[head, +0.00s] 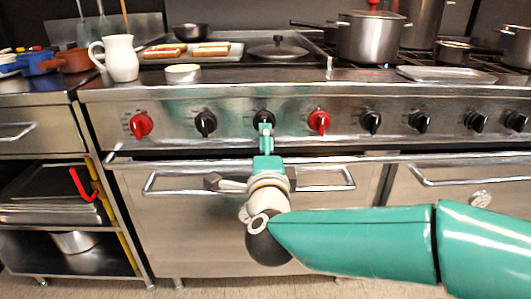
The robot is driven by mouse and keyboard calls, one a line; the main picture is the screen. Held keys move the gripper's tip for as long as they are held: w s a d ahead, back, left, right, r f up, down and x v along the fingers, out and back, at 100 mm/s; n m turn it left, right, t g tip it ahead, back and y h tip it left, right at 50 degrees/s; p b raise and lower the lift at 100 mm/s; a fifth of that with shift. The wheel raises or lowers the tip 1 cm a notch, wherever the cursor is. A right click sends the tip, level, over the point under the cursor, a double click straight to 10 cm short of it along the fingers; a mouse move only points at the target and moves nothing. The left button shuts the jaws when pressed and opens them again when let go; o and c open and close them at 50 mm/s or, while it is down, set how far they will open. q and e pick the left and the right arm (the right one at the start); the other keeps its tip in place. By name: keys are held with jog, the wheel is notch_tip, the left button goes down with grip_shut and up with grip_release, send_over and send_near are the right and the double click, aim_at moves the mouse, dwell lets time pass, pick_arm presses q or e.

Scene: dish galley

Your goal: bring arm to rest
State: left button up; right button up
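My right arm comes in from the right in the head view, bent at a grey and black wrist. Its teal gripper (265,130) points forward at the stove's front panel (340,105). The fingertips overlap the lower part of a black knob (262,117), between a red knob and another black knob. I cannot tell whether they touch it or stay a little short. The fingers are seen end-on and narrow, so their opening is unclear. My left gripper is not in view.
An oven door handle (330,188) lies behind and below my gripper. More knobs line the panel, including red ones (140,125) (319,122). A white pitcher (120,58), food tray (150,54) and several pots stand above. An open shelf (50,210) is at lower left.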

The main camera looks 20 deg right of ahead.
jog(key=shift+v, duration=0.75)
notch_tip(320, 180, down, 33)
jog(key=a+n+g+y, duration=0.3)
jog(key=n+g+y, duration=0.35)
jog(key=n, duration=0.55)
jog(key=s+a+f+n+g+y, duration=0.1)
jog(key=s+f+n+g, duration=0.35)
jog(key=s+f, duration=0.7)
jog(key=s+f+n+g+y, duration=0.25)
jog(key=s+f+g, duration=0.35)
jog(key=s+f, duration=0.55)
notch_tip(320, 180, up, 39)
jog(key=s+h+p, duration=0.1)
jog(key=p, duration=3.6)
jog(key=shift+s+a, duration=0.3)
jog(key=shift+s, duration=0.1)
